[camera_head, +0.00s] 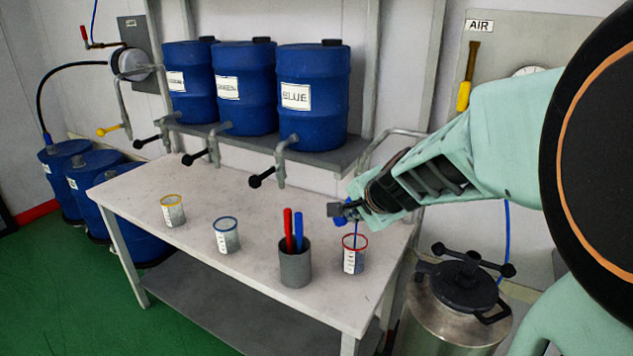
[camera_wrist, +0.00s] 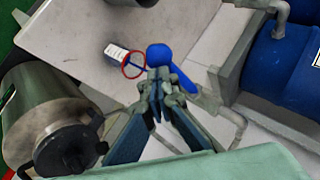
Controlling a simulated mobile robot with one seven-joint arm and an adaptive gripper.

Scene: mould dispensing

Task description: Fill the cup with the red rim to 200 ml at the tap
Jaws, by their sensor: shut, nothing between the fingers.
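The cup with the red rim (camera_head: 354,257) stands upright on the white table near its right end. A thin blue piece shows at its mouth; whether it is in the cup or behind it I cannot tell. In the wrist view the cup (camera_wrist: 117,54) lies just left of the fingertips. My gripper (camera_head: 340,211) is shut and empty, above and slightly left of the cup. In the wrist view its fingertips (camera_wrist: 161,73) are close to a blue round-ended object (camera_wrist: 159,55). Taps with black handles, such as the one under the BLUE barrel (camera_head: 281,163), hang over the table's back edge.
Cups with a yellow rim (camera_head: 172,211) and a blue rim (camera_head: 227,236) stand further left. A grey holder (camera_head: 295,267) with red and blue handles stands beside the red-rimmed cup. A steel pressure pot (camera_head: 455,310) stands right of the table (camera_head: 205,178). The table's middle is clear.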

